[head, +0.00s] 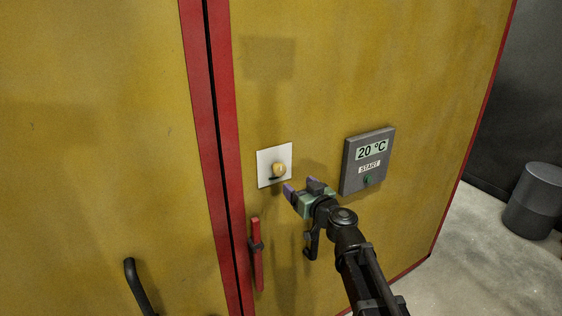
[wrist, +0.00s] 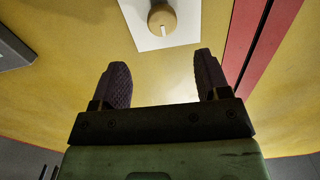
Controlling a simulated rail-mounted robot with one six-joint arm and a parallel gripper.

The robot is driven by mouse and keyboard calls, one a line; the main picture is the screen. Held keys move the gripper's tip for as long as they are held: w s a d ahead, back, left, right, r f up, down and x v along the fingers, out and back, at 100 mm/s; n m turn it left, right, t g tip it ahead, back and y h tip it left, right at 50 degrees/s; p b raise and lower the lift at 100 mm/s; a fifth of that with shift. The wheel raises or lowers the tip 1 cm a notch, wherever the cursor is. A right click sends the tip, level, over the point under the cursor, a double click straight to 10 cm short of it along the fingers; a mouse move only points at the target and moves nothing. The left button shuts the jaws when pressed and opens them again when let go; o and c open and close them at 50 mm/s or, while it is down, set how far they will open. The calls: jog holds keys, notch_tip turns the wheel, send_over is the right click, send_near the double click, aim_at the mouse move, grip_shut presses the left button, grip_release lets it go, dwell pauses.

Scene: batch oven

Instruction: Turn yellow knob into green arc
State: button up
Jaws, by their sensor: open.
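The yellow knob (head: 279,169) sits on a white square plate (head: 265,160) on the yellow oven door. In the wrist view the knob (wrist: 162,18) is near the top edge, with a white pointer line on its face, and the plate (wrist: 146,40) surrounds it. A small dark mark shows by the knob in the head view. I cannot make out a green arc in either view. My gripper (head: 303,188) is open and empty, just below and right of the plate. In the wrist view its purple fingers (wrist: 162,66) stand apart, with the knob beyond their tips.
A grey control box (head: 368,160) reading 20 °C, with a START label and green button (head: 368,180), is to the right of my gripper. A red handle (head: 256,256) is below the plate. A black handle (head: 138,287) is lower left. A dark bin (head: 535,200) stands far right.

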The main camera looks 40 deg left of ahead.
aim_at(281, 171)
jog(key=x, duration=1.1)
jog(key=shift+s, duration=0.15)
jog(key=c, duration=0.9)
